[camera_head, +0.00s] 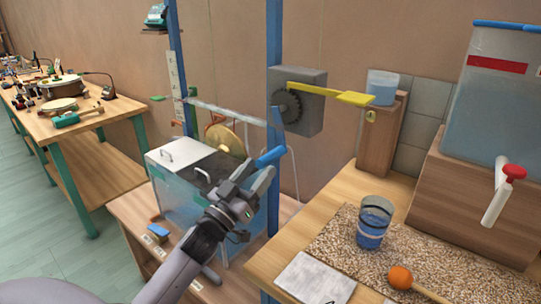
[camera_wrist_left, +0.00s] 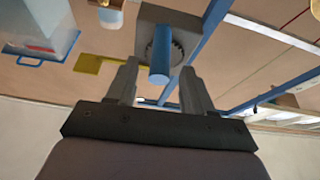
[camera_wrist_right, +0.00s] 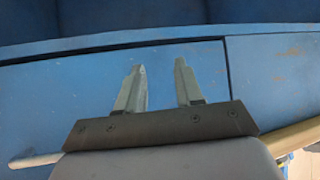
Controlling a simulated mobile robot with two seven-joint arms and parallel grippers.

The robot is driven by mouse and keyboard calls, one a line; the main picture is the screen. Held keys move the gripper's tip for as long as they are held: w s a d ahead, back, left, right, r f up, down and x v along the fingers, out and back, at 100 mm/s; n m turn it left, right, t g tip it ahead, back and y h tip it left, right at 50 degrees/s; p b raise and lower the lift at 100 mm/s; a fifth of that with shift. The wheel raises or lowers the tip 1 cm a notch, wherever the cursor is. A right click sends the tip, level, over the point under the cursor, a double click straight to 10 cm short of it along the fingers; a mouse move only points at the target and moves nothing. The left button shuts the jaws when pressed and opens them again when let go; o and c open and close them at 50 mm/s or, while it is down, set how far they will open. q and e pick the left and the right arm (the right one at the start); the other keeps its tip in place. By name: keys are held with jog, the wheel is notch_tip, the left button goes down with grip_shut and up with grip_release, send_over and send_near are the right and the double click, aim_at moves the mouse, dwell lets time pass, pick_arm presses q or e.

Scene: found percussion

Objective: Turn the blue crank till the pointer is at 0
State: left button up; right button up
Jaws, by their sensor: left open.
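The blue crank handle (camera_head: 270,157) sticks out toward me from the blue crank arm (camera_head: 278,115) below the grey gear box (camera_head: 297,98). My left gripper (camera_head: 258,175) is open close to the handle. In the left wrist view the handle (camera_wrist_left: 160,62) stands between the two fingertips of my left gripper (camera_wrist_left: 161,68), with a gap visible on each side. A pale scale strip (camera_head: 174,72) hangs on the left blue post, with small green pieces beside it. I cannot read its marks or tell which piece is the pointer. My right gripper (camera_wrist_right: 160,72) is open and empty before a blue panel.
A yellow paddle (camera_head: 352,97) juts right from the gear box. A clear tank (camera_head: 185,205) with a gold disc (camera_head: 226,140) stands below left. On the right table are a cup of blue liquid (camera_head: 372,222), an orange-headed mallet (camera_head: 401,277) and a tank with a red-handled tap (camera_head: 513,172).

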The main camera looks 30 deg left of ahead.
aim_at(275, 150)
pick_arm(q)
jog(key=shift+p+x, duration=0.3)
jog(key=shift+x, duration=2.15)
grip_shut()
